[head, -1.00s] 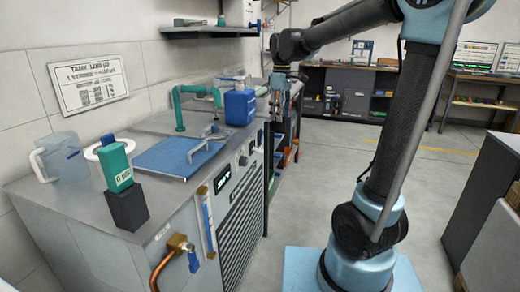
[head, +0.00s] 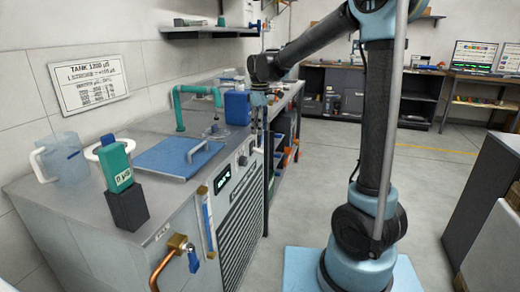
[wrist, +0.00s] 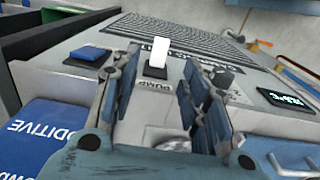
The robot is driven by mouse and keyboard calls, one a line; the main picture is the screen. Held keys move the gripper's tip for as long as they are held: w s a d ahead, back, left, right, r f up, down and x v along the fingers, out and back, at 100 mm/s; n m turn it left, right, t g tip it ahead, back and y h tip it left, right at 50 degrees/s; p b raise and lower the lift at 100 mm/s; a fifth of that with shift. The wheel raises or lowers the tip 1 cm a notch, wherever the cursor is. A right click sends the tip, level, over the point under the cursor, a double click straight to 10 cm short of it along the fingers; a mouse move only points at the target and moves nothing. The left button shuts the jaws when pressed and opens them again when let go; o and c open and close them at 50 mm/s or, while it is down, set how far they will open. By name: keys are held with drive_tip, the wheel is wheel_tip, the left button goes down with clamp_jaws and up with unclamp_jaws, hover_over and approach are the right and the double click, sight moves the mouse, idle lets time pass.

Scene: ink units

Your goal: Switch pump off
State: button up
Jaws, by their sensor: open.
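The pump switch (wrist: 161,52) is a white lever on a dark base, with a label reading PUMP beside it in the wrist view. My gripper (wrist: 159,70) is open, its two blue-grey fingers to the left and right of the switch in that view. Nothing is between the fingers that I can see as gripped; whether they touch the lever is unclear. In the head view my gripper (head: 258,128) hangs at the upper end of the machine's front panel (head: 234,195). The switch cannot be made out there.
A blue button (wrist: 88,54), a dark knob (wrist: 217,92) and a display (wrist: 286,97) are on the panel near the switch. A blue additive container (wrist: 45,140) is close on the left. A blue lid (head: 178,158) and a teal pipe (head: 180,108) are on the machine top.

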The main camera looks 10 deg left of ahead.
sight(258, 151)
wheel_tip(258, 151, down, 10)
drive_tip(key=shift+r, duration=0.1)
idle(0.4)
